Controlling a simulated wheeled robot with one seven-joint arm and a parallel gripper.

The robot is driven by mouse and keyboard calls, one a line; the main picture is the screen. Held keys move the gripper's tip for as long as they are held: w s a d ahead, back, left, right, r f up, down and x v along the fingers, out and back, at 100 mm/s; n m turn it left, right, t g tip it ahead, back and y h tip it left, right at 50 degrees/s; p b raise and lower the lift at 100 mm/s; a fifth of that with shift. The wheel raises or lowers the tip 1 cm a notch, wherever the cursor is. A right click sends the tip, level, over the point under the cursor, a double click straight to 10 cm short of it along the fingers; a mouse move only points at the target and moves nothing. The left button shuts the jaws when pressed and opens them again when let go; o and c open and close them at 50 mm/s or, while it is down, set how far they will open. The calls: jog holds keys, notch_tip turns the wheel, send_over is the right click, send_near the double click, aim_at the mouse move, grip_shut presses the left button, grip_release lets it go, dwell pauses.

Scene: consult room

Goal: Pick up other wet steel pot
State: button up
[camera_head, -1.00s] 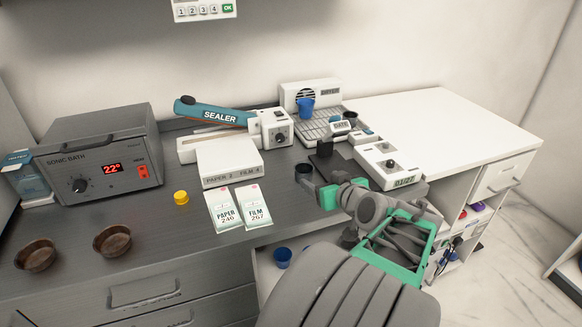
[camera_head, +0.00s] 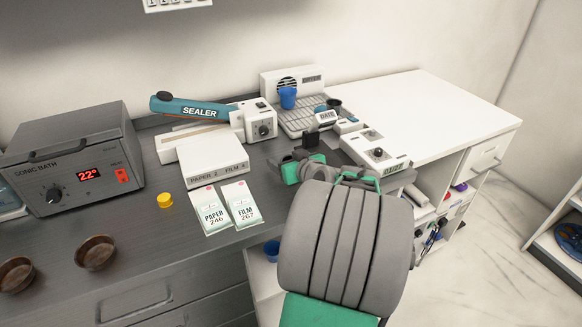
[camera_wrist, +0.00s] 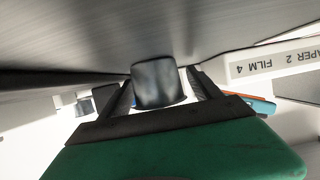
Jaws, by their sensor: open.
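A small dark grey metallic pot (camera_wrist: 157,88) stands between my gripper's two fingers in the wrist view. My gripper (camera_wrist: 160,76) is open around it, with one dark finger on each side. Whether either finger touches the pot cannot be told. In the head view my arm and green hand hide most of this spot, and I cannot make the pot out clearly there. A small dark cup (camera_head: 334,105) shows at the right of the dryer (camera_head: 292,85); its material is unclear.
A blue cup (camera_head: 288,97) is at the dryer. The sealer (camera_head: 200,110), white box (camera_head: 212,160), two pouch packs (camera_head: 226,207) and a white timer device (camera_head: 376,150) surround the area. Two brown bowls (camera_head: 95,253) sit front left near the sonic bath (camera_head: 75,155). The right white counter is clear.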

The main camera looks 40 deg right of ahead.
jog(key=c, duration=1.3)
jog(key=shift+r, duration=0.1)
